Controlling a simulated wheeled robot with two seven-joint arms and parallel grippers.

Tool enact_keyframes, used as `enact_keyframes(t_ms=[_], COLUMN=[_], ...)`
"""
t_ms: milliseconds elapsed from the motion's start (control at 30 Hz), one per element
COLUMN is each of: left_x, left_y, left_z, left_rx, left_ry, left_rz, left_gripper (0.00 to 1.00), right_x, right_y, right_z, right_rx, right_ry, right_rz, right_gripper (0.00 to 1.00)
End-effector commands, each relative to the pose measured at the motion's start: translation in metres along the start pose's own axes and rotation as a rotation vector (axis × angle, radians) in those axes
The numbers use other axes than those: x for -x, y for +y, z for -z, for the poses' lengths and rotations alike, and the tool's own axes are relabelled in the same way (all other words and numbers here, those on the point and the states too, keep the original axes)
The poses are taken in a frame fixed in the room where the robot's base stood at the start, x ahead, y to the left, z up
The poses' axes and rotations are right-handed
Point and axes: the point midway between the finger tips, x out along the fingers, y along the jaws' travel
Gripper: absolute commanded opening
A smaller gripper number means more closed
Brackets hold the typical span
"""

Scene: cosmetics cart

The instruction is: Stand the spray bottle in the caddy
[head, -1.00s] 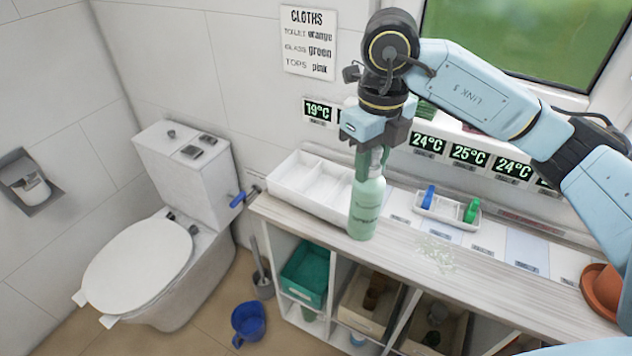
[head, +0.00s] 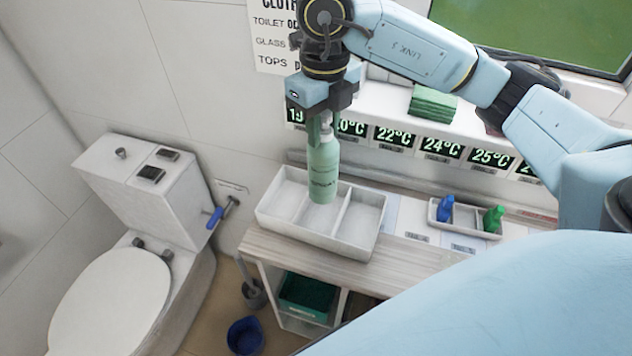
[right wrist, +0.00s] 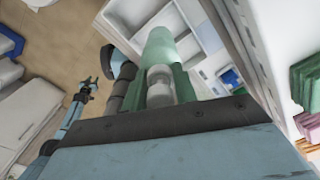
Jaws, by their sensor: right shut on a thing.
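The pale green spray bottle (head: 322,170) hangs upright from my right gripper (head: 321,122), which is shut on its upper part. The white caddy (head: 318,238) stands on the left end of the wooden shelf top. The bottle's lower end is in front of or within the caddy's middle compartment; I cannot tell whether it touches the floor. The right wrist view shows the bottle (right wrist: 160,48) pointing away from my gripper, with the caddy (right wrist: 207,32) beyond it. A small dark gripper shape, seemingly my left gripper (right wrist: 86,92), shows there; its jaws are unclear.
A small tray (head: 465,231) with blue and green bottles stands right of the caddy. Temperature displays (head: 394,137) and folded green cloths (head: 433,103) are behind. The toilet (head: 125,270) is at left, with a blue bucket (head: 245,336) on the floor.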

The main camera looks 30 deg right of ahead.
Motion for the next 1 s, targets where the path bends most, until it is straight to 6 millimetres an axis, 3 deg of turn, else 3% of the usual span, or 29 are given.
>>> enact_keyframes(t_ms=[200, 367, 600, 967, 1000], left_x=[0.003, 0.004, 0.006, 0.002, 0.002], left_y=[0.001, 0.001, 0.001, 0.000, 0.000], left_z=[-0.009, -0.009, -0.004, -0.001, -0.001], left_rx=[0.000, 0.000, -0.001, -0.001, -0.001], left_ry=[-0.015, -0.015, -0.007, -0.003, -0.002], left_rz=[-0.002, -0.002, -0.001, -0.001, -0.001], left_gripper=[0.36, 0.36, 0.36, 0.36, 0.36], right_x=[-0.037, -0.048, -0.078, -0.084, -0.086], right_y=[0.000, 0.000, 0.000, 0.000, 0.000], right_z=[0.001, 0.000, 0.001, 0.000, 0.000], right_rx=[0.000, 0.000, 0.001, 0.001, 0.001], right_ry=[0.001, 0.000, 0.001, -0.002, 0.000], right_rz=[-0.001, -0.001, -0.001, 0.000, 0.000], right_gripper=[0.00, 0.00, 0.00, 0.00, 0.29])
